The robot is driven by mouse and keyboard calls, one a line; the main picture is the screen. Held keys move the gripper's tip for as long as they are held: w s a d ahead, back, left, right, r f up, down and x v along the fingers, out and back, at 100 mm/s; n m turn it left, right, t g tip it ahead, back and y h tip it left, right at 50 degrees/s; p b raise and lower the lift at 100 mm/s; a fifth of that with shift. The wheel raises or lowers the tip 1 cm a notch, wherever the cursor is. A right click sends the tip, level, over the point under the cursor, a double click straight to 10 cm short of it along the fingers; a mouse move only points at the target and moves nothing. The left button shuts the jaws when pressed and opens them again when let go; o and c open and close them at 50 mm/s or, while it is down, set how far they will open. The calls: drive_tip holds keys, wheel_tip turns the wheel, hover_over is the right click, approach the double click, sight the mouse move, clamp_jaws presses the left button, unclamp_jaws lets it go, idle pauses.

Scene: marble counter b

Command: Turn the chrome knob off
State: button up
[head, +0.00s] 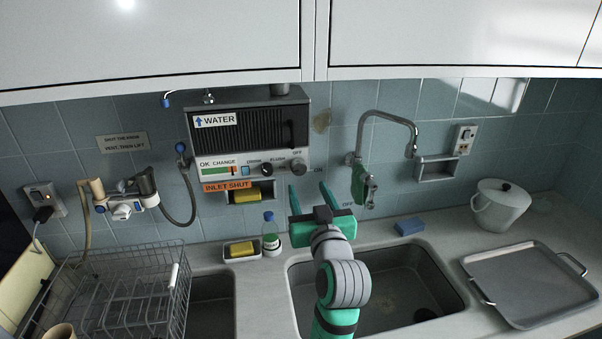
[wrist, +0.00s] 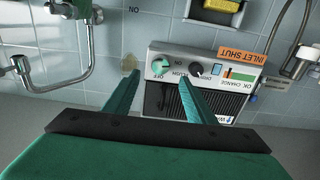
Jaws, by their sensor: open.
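The chrome knob (head: 299,167) is the right-hand knob on the front panel of the water heater (head: 248,135), with an OFF label above it. In the wrist view, which is upside down, the chrome knob (wrist: 161,66) shows with a greenish sheen. I cannot clearly read its setting. My gripper (head: 308,186) is open and empty, its two green fingers pointing toward the wall, below and in front of the knob in the head view. In the wrist view, the knob lies between the fingertips (wrist: 158,76), which look apart from it.
A black knob (head: 267,169) sits left of the chrome one. An orange INLET SHUT label (head: 227,185) is below the panel. The curved tap (head: 411,135) and its handle (head: 370,190) are to the right. The sink (head: 385,290), a bottle (head: 270,232) and a blue sponge (head: 409,227) are below.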

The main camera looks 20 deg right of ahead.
sight(300, 171)
drive_tip(key=x, duration=0.9)
drive_tip(key=shift+w+a, duration=0.1)
drive_tip(key=shift+w, duration=0.15)
drive_tip(key=shift+w+a, duration=0.1)
drive_tip(key=shift+w, duration=0.15)
drive_tip(key=shift+s+d, duration=0.2)
drive_tip(key=shift+d, duration=0.2)
drive_tip(key=shift+a, duration=0.15)
drive_tip(key=c, duration=1.1)
